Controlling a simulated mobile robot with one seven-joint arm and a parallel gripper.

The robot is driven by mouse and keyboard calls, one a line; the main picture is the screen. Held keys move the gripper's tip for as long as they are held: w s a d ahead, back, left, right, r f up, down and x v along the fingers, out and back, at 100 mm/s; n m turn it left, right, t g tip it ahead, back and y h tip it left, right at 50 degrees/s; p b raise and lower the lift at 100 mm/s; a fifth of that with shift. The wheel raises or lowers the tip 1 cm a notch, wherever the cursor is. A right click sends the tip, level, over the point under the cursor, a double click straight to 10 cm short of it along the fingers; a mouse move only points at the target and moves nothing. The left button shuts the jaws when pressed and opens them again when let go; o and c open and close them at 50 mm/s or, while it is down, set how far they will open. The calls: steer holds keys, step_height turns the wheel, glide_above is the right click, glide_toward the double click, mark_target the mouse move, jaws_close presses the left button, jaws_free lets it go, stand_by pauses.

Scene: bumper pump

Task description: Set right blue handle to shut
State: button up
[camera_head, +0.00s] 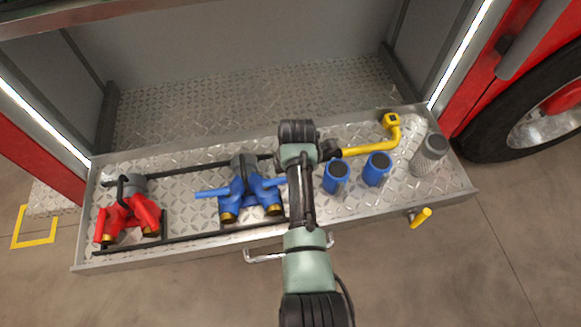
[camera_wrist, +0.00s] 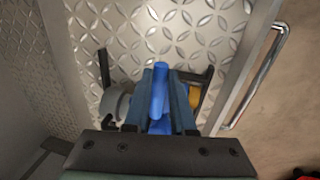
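The blue two-way valve piece (camera_head: 240,188) stands on the pulled-out tray, with two blue handles and brass-coloured ends. Its left handle (camera_head: 212,193) points out to the left. Its right handle (camera_head: 274,182) reaches right, and its far end is hidden behind my arm. In the wrist view a blue handle (camera_wrist: 158,92) lies between the two fingers of my gripper (camera_wrist: 161,78). The fingers are close along both sides of it; I cannot tell whether they touch it. In the head view my fingers are hidden by the arm.
A red valve piece (camera_head: 128,216) stands at the tray's left. Two blue cylinders (camera_head: 376,169), a yellow pipe (camera_head: 370,150) and a grey strainer (camera_head: 429,155) stand at the right. The tray's metal handle (camera_head: 262,258) sticks out in front. Black rails border the valves.

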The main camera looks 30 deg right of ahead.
steer(key=o, duration=0.4)
steer(key=shift+o, duration=0.2)
steer(key=shift+r, duration=0.15)
step_height(320, 180, up, 13)
steer(key=s+p, duration=0.1)
steer(key=s, duration=0.1)
steer(key=shift+a+f+p, duration=0.2)
steer(key=shift+a+p, duration=0.1)
steer(key=shift+p, duration=0.1)
steer(key=shift+s, duration=0.1)
